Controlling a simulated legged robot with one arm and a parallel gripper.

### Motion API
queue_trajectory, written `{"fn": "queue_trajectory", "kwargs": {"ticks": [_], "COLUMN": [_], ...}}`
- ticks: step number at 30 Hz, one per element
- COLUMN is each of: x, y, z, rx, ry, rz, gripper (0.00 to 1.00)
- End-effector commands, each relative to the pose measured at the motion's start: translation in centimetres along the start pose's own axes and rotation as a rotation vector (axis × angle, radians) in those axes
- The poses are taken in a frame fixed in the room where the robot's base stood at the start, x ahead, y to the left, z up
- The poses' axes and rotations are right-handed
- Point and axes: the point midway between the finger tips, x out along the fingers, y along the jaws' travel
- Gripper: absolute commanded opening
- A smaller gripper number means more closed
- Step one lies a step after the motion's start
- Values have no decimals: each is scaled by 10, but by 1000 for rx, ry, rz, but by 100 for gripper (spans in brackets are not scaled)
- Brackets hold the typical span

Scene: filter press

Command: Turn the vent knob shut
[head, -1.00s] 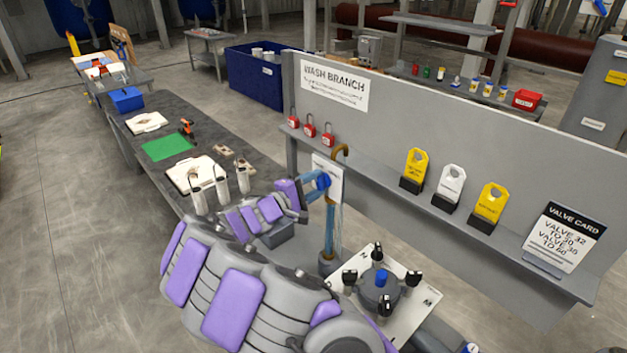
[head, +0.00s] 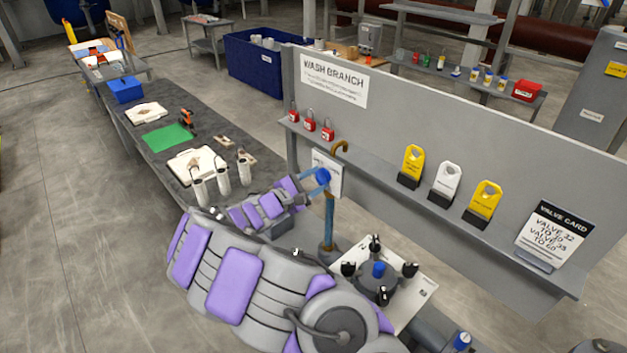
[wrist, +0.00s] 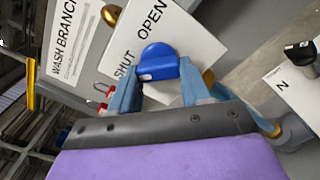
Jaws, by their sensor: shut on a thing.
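The vent knob (wrist: 158,60) is a blue, rounded grip in front of a white card (wrist: 180,38) marked SHUT and OPEN. In the wrist view its flat lower edge lies between the two blue fingertips of my gripper (wrist: 158,70). My gripper is shut on the knob. In the head view the blue knob (head: 323,176) shows at the end of my arm, with my gripper (head: 317,182) around its near side. My fingers hide part of the knob's sides, and its exact angle against the card is hard to tell.
An upright pipe (head: 328,228) stands below the knob. A white plate (head: 412,296) with several black handles is right of my arm. A grey panel (head: 420,130) with a shelf of red padlocks, tags and a valve card is behind. A dark workbench (head: 170,115) runs left.

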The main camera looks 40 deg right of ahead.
Motion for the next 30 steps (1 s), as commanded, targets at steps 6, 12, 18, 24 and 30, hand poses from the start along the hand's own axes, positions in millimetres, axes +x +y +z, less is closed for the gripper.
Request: {"fn": "queue_trajectory", "kwargs": {"ticks": [6, 12, 18, 24, 30], "x": [0, 0, -2, -2, -16], "y": [-1, -1, -1, 0, 0], "z": [-2, -2, 1, 1, 1], "rx": [-4, -3, 0, 1, 0], "ry": [4, 4, 2, 1, 1], "rz": [-1, -1, 0, 1, 3], "gripper": [16, 55, 72, 72, 72]}}
